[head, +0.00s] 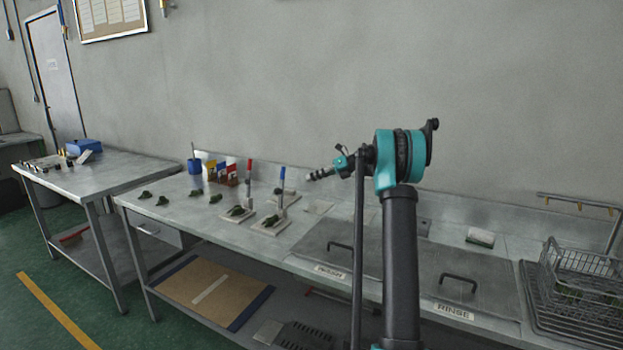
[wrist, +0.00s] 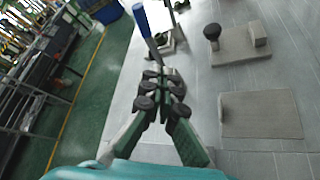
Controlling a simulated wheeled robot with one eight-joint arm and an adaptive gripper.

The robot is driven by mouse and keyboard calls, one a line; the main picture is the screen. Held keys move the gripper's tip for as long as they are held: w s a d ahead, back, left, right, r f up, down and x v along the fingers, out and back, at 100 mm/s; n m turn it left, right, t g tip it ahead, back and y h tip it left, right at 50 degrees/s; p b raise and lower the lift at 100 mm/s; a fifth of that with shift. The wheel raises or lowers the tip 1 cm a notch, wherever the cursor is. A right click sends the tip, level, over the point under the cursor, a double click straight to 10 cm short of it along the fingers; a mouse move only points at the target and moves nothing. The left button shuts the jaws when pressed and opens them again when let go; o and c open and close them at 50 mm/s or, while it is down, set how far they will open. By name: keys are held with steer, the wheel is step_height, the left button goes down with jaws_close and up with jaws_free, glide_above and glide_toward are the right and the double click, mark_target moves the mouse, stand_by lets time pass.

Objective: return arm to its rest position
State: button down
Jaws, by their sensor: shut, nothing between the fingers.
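My gripper (head: 318,175) is in the air above the long metal workbench (head: 335,222), at the end of my teal and dark grey arm. It points left in the head view. In the wrist view, my gripper's dark green fingers (wrist: 160,84) come together at the tips and hold nothing. The fingertips stand in front of a blue-handled tool (wrist: 143,20) and are apart from it as far as I can tell.
Blue-handled (head: 282,178) and red-handled (head: 249,170) clamps stand on the bench, with several small green pieces (head: 195,193) to their left. A second table (head: 120,165) stands left.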

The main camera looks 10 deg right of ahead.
steer(key=s+a+f+n+h, duration=0.2)
steer(key=s+f+n+h, duration=0.15)
steer(key=s+n, duration=0.6)
steer(key=s+a+f+n+h, duration=0.2)
steer(key=s+f+n, duration=0.2)
steer(key=s, duration=1)
steer(key=s+d+f+n+h, duration=0.2)
steer(key=s+f+n, duration=0.2)
steer(key=s, duration=0.5)
steer(key=s+d+f+n+h, duration=0.2)
steer(key=s+f+n, duration=0.2)
steer(key=s, duration=0.6)
steer(key=s+d+f+n+h, duration=0.2)
steer(key=s+f+n, duration=0.3)
steer(key=s+n, duration=0.3)
steer(key=shift+s+t+h, duration=0.3)
steer(key=shift+s+h, duration=0.25)
steer(key=shift+s, duration=0.5)
steer(key=shift+f, duration=0.1)
